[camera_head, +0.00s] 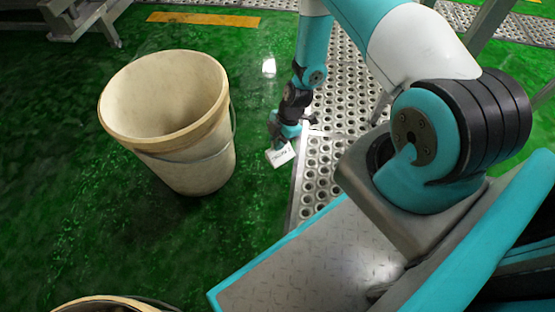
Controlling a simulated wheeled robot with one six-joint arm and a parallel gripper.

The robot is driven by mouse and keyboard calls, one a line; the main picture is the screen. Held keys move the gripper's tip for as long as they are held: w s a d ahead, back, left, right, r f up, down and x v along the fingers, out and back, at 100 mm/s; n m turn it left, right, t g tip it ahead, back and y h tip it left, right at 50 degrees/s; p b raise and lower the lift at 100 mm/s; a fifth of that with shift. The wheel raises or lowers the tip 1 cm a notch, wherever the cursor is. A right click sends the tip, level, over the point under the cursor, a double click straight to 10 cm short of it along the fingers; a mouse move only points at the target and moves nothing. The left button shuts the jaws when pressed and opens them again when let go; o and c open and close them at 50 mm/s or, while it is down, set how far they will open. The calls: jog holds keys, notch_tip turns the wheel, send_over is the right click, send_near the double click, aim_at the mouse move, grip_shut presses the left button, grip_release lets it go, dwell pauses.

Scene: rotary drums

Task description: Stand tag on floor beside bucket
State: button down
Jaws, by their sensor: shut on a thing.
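The tag (281,155) is a small white piece with dark print. It is tilted, just right of the bucket and near the edge of the perforated metal plate. My gripper (280,143) points down and is shut on the upper part of the tag. The fingers are small and partly hidden by the wrist. I cannot tell whether the tag's lower edge touches the floor. The bucket (190,165) is cream coloured, open and empty-looking, with a wire handle. It stands upright on the green floor (85,205), with a gap between it and the tag.
A perforated metal plate (325,155) lies right of the tag. Another bucket's rim (110,303) shows at the bottom edge. Grey metal legs (95,20) stand at the top left, near a yellow floor stripe (203,18). Green floor is clear around the standing bucket.

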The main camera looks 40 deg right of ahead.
aim_at(278, 154)
jog(key=shift+f+b, duration=1.65)
jog(key=shift+f, duration=1.9)
jog(key=shift+f, duration=0.2)
jog(key=c, duration=1.1)
grip_release()
jog(key=shift+r, duration=0.1)
